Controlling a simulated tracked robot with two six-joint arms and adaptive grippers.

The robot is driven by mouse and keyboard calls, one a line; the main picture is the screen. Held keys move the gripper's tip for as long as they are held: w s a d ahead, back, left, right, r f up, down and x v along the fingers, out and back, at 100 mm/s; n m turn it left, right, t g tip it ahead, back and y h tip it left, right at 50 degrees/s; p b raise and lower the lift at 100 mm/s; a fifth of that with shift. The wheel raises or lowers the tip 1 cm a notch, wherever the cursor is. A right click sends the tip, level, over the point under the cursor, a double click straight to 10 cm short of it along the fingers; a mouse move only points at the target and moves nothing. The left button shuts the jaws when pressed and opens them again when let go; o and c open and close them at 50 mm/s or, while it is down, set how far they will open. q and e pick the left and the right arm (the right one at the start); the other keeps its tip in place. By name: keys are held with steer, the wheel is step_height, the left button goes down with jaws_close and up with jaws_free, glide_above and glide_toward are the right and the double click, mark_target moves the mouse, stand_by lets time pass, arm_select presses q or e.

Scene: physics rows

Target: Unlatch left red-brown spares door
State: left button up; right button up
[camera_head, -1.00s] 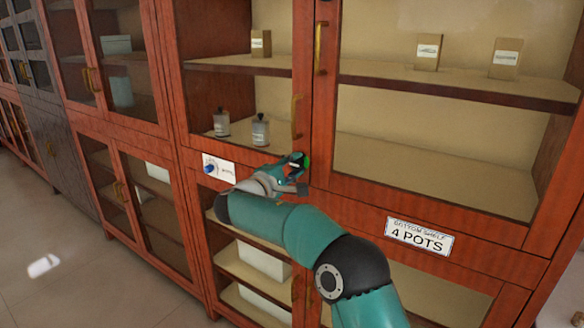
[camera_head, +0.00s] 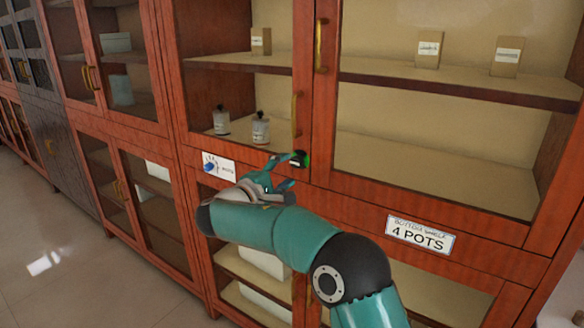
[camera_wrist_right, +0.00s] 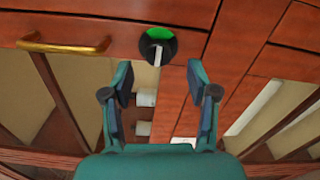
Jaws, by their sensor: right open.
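The left red-brown upper door (camera_head: 303,60) is closed, with a brass upright handle (camera_head: 295,115) at its right edge. Below that handle sits a round black latch (camera_head: 300,159) with a green part. In the right wrist view the latch (camera_wrist_right: 158,46) shows its green sector and a pale, narrow lever pointing toward my gripper. My right gripper (camera_head: 282,171) is open and empty, just left of and below the latch in the head view. In the wrist view its fingers (camera_wrist_right: 160,80) are spread, with the latch beyond the gap, apparently apart from them. My left gripper is not in view.
A small sign with a blue dial (camera_head: 217,166) is on the frame left of my gripper. A "4 POTS" label (camera_head: 419,235) is on the right. The right door has its own brass handle (camera_head: 320,46). Bottles (camera_head: 260,129) and small boxes (camera_head: 428,50) stand on the shelves inside.

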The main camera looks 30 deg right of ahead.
steer(key=v, duration=0.7)
steer(key=shift+a, duration=0.2)
steer(key=shift+s, duration=0.1)
step_height(320, 180, down, 16)
steer(key=a+n+g+y+p, duration=0.1)
steer(key=n+y, duration=0.3)
steer(key=y, duration=0.1)
steer(key=s+a+f+g+y+p, duration=0.1)
steer(key=s+a+f+g+y, duration=0.2)
steer(key=f, duration=0.5)
steer(key=s+a+f+g+y+p, duration=0.1)
steer(key=s+a+f+y, duration=0.15)
steer(key=s+f, duration=0.45)
steer(key=s+a+f+m+y+p, duration=0.1)
steer(key=s+a+f+m+y, duration=0.2)
steer(key=s, duration=0.4)
steer(key=s+a+f+m+g+y+p, duration=0.1)
steer(key=s+a+f+m+y, duration=0.2)
steer(key=s+a+f+m, duration=0.2)
steer(key=s+a+f+m+y+p, duration=0.1)
steer(key=s+a+f+m+y, duration=0.3)
steer(key=s, duration=0.5)
steer(key=shift+s+f+m+p, duration=0.3)
steer(key=shift+s+f+p, duration=0.1)
steer(key=shift+f, duration=0.05)
